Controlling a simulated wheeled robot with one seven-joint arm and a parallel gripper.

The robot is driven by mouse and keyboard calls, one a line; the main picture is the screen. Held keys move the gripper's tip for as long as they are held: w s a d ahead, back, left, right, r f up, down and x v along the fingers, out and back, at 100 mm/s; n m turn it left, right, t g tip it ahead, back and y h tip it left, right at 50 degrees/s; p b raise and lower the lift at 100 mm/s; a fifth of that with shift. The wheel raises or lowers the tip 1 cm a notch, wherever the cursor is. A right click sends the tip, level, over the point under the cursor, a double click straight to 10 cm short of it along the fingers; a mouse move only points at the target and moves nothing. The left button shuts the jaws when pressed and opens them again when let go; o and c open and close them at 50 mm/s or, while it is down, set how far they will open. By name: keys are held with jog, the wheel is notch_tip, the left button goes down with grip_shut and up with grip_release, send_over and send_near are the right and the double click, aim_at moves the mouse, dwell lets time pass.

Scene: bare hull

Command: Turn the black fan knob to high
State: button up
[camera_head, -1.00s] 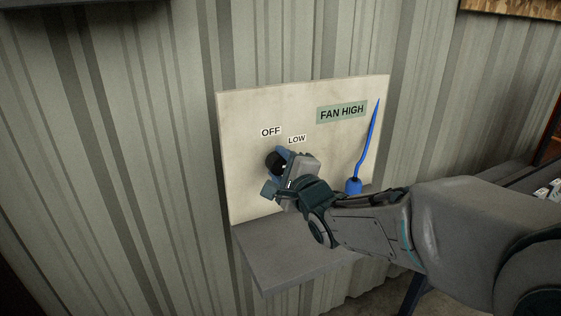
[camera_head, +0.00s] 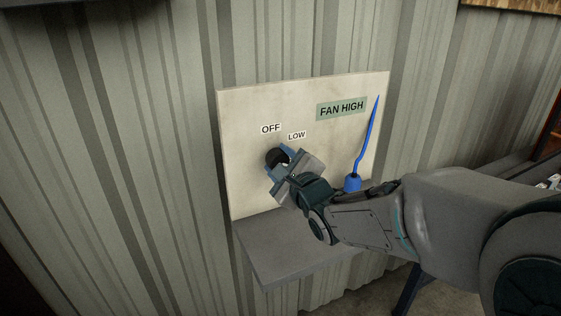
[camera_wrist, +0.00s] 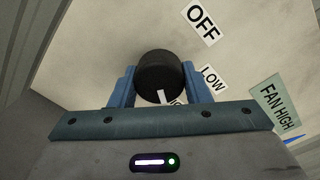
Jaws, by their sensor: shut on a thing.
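The black fan knob (camera_head: 276,156) sits on the pale panel (camera_head: 250,192), below the OFF and LOW labels. In the wrist view, the round knob (camera_wrist: 158,68) is between the two blue fingers of my gripper (camera_wrist: 158,84), one on each side, and the gripper is shut on it. A white mark on the knob faces the gripper body, and a partly hidden label shows just behind it. The OFF label (camera_wrist: 202,21) and LOW label (camera_wrist: 212,79) are up and to the right. In the head view, my gripper (camera_head: 279,162) partly covers the knob.
A green FAN HIGH sign (camera_head: 341,108) is at the panel's upper right. A blue pointed tool (camera_head: 367,145) stands upright to the right of my gripper, close to my forearm. A grey shelf (camera_head: 290,252) juts out below the panel. Corrugated wall surrounds it.

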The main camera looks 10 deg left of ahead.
jog(key=o, duration=1)
jog(key=b+v, duration=0.4)
jog(key=v, duration=0.9)
jog(key=shift+s+d, duration=0.25)
jog(key=shift+s, duration=0.05)
